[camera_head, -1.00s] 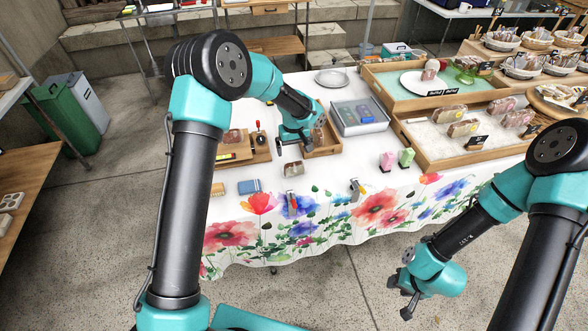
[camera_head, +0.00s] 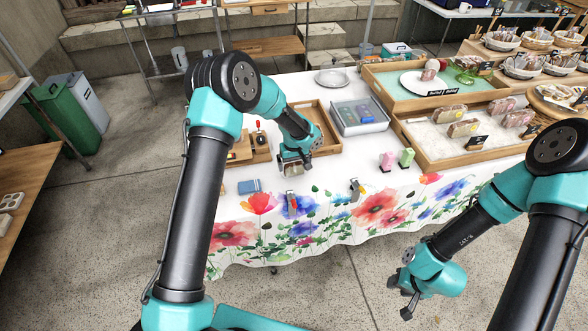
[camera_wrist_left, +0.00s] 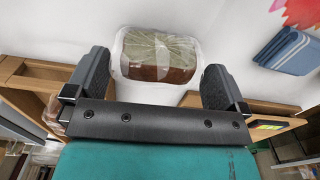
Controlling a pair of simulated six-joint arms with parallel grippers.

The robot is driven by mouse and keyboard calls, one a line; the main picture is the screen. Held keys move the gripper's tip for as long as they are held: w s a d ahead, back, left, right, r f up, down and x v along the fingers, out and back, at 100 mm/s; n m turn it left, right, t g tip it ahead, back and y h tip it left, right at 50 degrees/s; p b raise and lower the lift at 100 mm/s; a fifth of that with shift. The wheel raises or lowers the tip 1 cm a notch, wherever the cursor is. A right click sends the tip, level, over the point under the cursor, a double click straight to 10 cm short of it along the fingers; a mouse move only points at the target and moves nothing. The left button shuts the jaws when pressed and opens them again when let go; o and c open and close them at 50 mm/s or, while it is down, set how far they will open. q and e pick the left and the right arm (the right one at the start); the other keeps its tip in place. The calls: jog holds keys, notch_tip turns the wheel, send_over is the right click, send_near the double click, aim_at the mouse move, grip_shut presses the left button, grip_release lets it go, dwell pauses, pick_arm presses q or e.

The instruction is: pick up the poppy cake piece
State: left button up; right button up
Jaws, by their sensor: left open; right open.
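A clear-wrapped cake piece (camera_wrist_left: 158,57), brown below with a pale greenish top, lies on the white tablecloth. I take it for the poppy cake piece; no label is readable. In the head view the piece (camera_head: 292,169) is partly covered by my left gripper (camera_head: 294,161). In the left wrist view it sits between the two spread fingers, just beyond their tips, with a gap on each side. My left gripper is open and empty. My right gripper (camera_head: 406,293) is open and empty, low in front of the table, away from the cake.
A wooden tray (camera_head: 337,149) stands behind the left gripper; another wrapped item (camera_wrist_left: 55,112) shows beside the left finger. A folded blue cloth (camera_head: 248,187) lies to the left. A grey metal tray (camera_head: 377,129) and pink (camera_head: 387,160) and green (camera_head: 406,157) items stand to the right.

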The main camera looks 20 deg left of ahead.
aim_at(294, 169)
pick_arm(q)
jog(key=shift+f, duration=1.9)
jog(key=shift+c, duration=0.5)
jog(key=c, duration=0.4)
